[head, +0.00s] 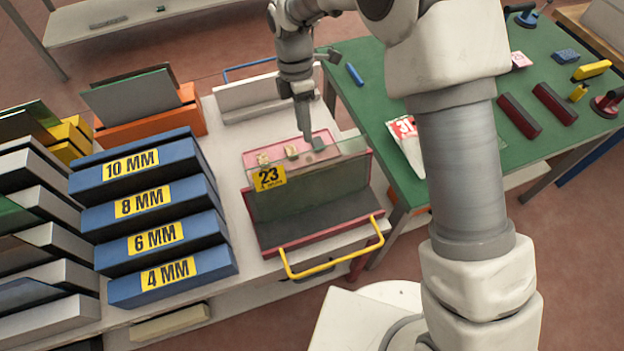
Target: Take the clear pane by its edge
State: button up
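A clear, faintly green pane (310,188) stands tilted in a red-framed tray (335,233) with a grey inside and a yellow handle. A yellow tag marked 23 (269,177) shows at the pane's upper left. My gripper (312,136) points down at the back of the tray, by the right part of the pane's upper edge. Its fingers are small and partly merge with the small pads there. I cannot tell whether they touch the pane or are open or shut.
Blue racks marked 10, 8, 6 and 4 MM (150,235) stand left of the tray. An orange rack (150,122) with dark panes is behind them. A green table (470,150) with red blocks and hand tools is at right. A grey-white block (250,100) lies behind the tray.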

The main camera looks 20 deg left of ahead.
aim_at(308, 154)
jog(key=shift+s+p+x, duration=0.15)
jog(key=shift+p+x, duration=0.05)
jog(key=shift+x, duration=2)
jog(key=shift+s+p+x, duration=0.1)
jog(key=shift+p+x, duration=0.05)
jog(key=shift+x, duration=2.05)
jog(key=shift+d+r, duration=0.1)
jog(key=shift+d, duration=0.05)
jog(key=shift+c, duration=0.3)
grip_shut()
jog(key=shift+r, duration=0.1)
